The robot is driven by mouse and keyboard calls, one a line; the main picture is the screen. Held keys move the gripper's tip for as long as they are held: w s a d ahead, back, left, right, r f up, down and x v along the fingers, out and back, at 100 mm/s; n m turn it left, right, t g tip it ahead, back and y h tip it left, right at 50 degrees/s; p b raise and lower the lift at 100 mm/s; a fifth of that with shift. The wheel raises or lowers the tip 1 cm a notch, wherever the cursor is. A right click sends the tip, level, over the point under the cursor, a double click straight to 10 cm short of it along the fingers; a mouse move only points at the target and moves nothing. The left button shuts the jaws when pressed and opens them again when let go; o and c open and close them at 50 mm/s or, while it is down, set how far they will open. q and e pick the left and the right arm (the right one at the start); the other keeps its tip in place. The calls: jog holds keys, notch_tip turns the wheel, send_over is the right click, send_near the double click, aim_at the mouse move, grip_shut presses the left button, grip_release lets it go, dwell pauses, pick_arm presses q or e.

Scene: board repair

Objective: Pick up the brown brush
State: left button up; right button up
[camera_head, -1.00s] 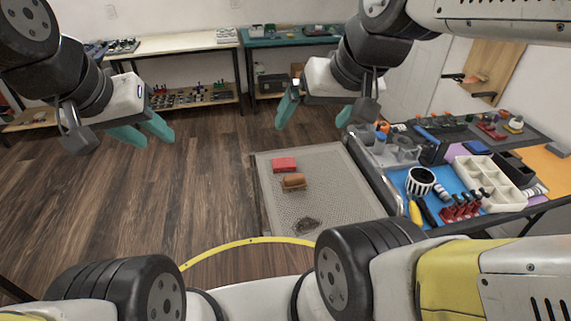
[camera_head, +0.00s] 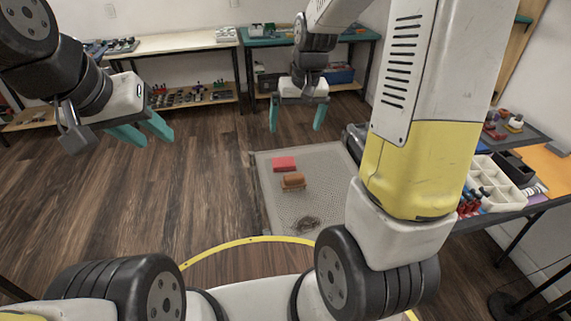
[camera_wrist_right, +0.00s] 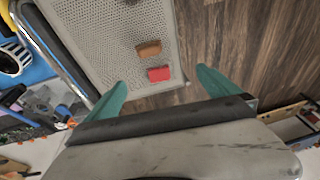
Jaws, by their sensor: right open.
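My right gripper (camera_head: 297,128) is open and empty, pointing down above the floor beyond the mat's far edge. In the right wrist view its teal fingers (camera_wrist_right: 160,88) are spread wide, with the brush beyond them and apart from them. My left gripper (camera_head: 148,133) hangs open and empty over the bare floor at the left, far from the brush.
A red block (camera_head: 284,163) lies just beyond the brush on the mat. A dark tangled clump (camera_head: 306,223) lies near the mat's front. A workbench with a white compartment tray (camera_head: 490,180) stands at the right, partly hidden by my right arm. The wooden floor left of the mat is clear.

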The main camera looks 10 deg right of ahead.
jog(key=g, duration=0.2)
send_over(293, 174)
jog(key=shift+h, duration=0.4)
jog(key=f, duration=1.5)
jog(key=shift+s+a, duration=0.2)
jog(key=f, duration=1.1)
jog(key=shift+w+d+f, duration=0.1)
jog(key=shift+d+f, duration=0.15)
jog(key=shift+f, duration=0.15)
jog(key=c, duration=1.5)
jog(key=shift+o, duration=0.2)
jog(key=shift+r, duration=0.15)
jog(key=shift+r, duration=0.2)
notch_tip(293, 174, up, 3)
jog(key=shift+r, duration=0.1)
jog(key=s+a, duration=0.1)
jog(key=s, duration=0.4)
jog(key=s+a, duration=0.2)
jog(key=s, duration=0.3)
jog(key=s+a+r, duration=0.1)
jog(key=s, duration=0.4)
jog(key=shift+s+a, duration=0.2)
jog(key=shift+s, duration=0.05)
